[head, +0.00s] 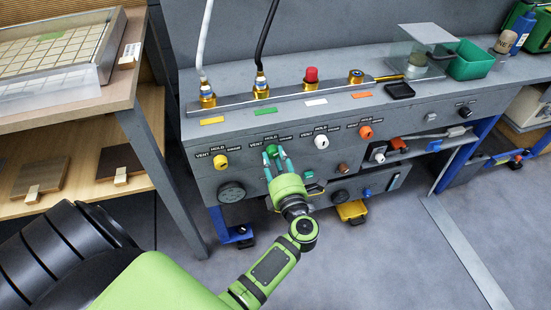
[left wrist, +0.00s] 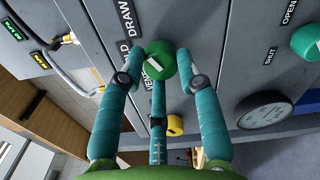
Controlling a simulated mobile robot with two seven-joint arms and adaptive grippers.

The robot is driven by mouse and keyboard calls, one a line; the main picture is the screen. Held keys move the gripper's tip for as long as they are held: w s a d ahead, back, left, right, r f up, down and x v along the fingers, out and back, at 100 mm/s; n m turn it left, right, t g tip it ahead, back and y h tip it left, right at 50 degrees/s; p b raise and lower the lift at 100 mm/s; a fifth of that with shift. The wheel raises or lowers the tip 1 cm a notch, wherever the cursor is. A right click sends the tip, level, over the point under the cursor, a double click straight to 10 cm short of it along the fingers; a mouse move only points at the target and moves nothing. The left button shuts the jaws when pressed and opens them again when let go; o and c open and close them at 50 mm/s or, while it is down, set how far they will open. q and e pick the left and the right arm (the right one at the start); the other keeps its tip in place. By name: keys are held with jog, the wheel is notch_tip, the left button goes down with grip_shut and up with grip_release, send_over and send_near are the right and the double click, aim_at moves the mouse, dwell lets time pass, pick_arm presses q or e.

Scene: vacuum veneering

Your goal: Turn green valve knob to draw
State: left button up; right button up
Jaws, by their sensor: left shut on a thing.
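The green valve knob (head: 271,149) sits on the grey panel front, under a VENT, HOLD, DRAW label strip. My left gripper (head: 275,158) has its teal fingers around this knob and is shut on it. In the left wrist view the knob (left wrist: 160,60) shows between the fingertips of the gripper (left wrist: 162,75), with a white mark on its face. The DRAW label (left wrist: 126,18) shows at the upper left there, and the HOLD label is partly hidden. I cannot tell for sure which label the mark points at. My right gripper is not in view.
Yellow (head: 220,161), white (head: 321,142) and orange (head: 365,131) knobs flank the green one on the panel. A dark round gauge (head: 231,192) is below left. Another green knob (left wrist: 306,41) sits near an OPEN label. A wooden shelf unit (head: 125,130) stands left.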

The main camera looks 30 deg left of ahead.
pick_arm(q)
jog(key=shift+w+d+r, duration=0.15)
jog(key=shift+w+r, duration=0.1)
jog(key=shift+r, duration=0.1)
jog(key=o, duration=1.1)
jog(key=shift+o, duration=0.2)
jog(key=shift+f, duration=0.2)
jog(key=shift+s, duration=0.1)
